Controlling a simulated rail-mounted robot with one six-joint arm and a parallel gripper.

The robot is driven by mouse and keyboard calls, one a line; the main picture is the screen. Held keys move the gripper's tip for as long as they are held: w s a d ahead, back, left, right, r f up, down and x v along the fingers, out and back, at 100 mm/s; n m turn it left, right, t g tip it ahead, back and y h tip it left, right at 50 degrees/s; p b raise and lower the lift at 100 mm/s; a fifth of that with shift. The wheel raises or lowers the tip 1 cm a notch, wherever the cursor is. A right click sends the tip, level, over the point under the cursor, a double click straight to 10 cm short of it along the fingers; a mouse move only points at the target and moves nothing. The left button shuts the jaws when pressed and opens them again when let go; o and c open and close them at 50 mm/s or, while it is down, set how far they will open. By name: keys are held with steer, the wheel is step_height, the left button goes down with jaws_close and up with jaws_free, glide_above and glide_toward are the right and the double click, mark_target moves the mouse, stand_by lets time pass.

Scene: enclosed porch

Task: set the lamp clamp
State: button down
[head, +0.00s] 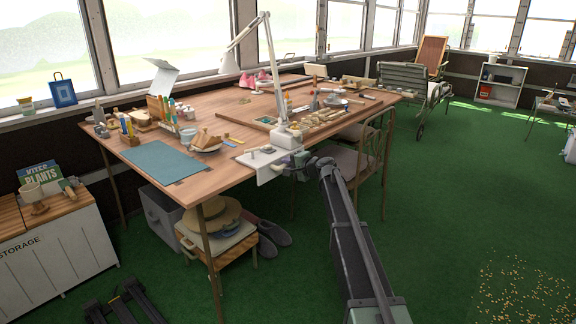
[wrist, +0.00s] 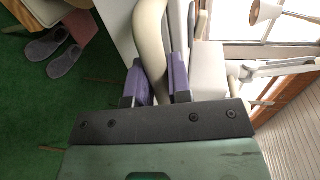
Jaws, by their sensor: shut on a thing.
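A white clamp plate (head: 272,172) hangs over that edge below the base. In the wrist view, the purple fingers of my gripper (wrist: 158,78) are shut on a curved beige lever (wrist: 151,35), one finger on each side. The lever's lower end is hidden behind my gripper. The lamp's arm (wrist: 282,68) also shows at the right of the wrist view.
The table top (head: 235,100) holds a blue mat (head: 165,162), a plate, jars and many small pieces. A chair (head: 362,160) stands close to the right of my arm. A stool with a straw hat (head: 212,215) and dark shoes (head: 268,236) are below. Green floor lies open at right.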

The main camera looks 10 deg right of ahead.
steer(key=s+a, duration=0.2)
steer(key=a, duration=0.1)
steer(key=s+a, duration=0.5)
steer(key=a, duration=0.1)
steer(key=shift+s+a, duration=0.25)
steer(key=c, duration=1.1)
jaws_free()
steer(key=shift+o, duration=0.2)
steer(key=shift+d, duration=0.1)
steer(key=p+v, duration=0.2)
steer(key=v, duration=0.8)
steer(key=shift+s+d, duration=0.2)
steer(key=shift+s, duration=0.1)
steer(key=shift+r, duration=0.15)
